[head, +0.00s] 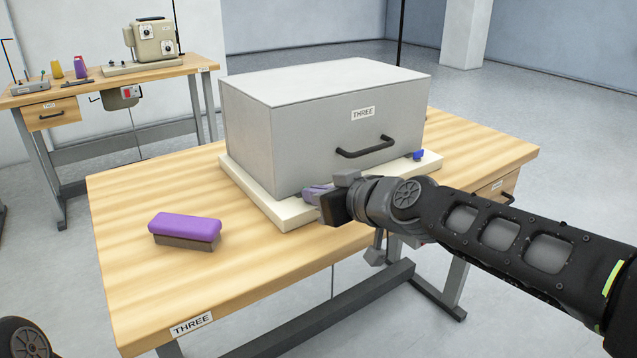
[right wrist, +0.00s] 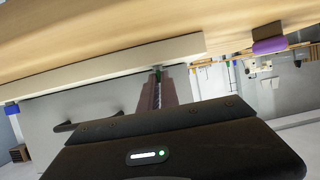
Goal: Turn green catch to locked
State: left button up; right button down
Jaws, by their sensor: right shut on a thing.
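The large grey case marked THREE (head: 320,120) sits on a cream base plate (head: 262,203) on the wooden table. My right gripper (head: 314,194) is at the plate's near corner, low beside the case, with its fingers shut. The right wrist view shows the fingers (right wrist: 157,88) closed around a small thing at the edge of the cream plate. It is almost wholly hidden, and its place fits the green catch, but I cannot read how it is turned. A blue catch (head: 418,155) stands on the plate's right end. My left gripper is out of view.
A purple-topped brush-like block (head: 185,228) lies on the table's left part. The case has a dark handle (head: 365,147) on its front. Another bench with a beige machine (head: 155,42) stands behind on the left.

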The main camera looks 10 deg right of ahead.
jog(key=shift+h, duration=0.3)
jog(key=c, duration=1.6)
grip_release()
jog(key=v, duration=0.6)
jog(key=shift+s+r, duration=0.2)
jog(key=shift+s, duration=0.1)
jog(key=shift+s+d+r+p, duration=0.2)
jog(key=shift+s+p, duration=0.1)
jog(key=shift+s, duration=0.2)
jog(key=shift+f, duration=0.1)
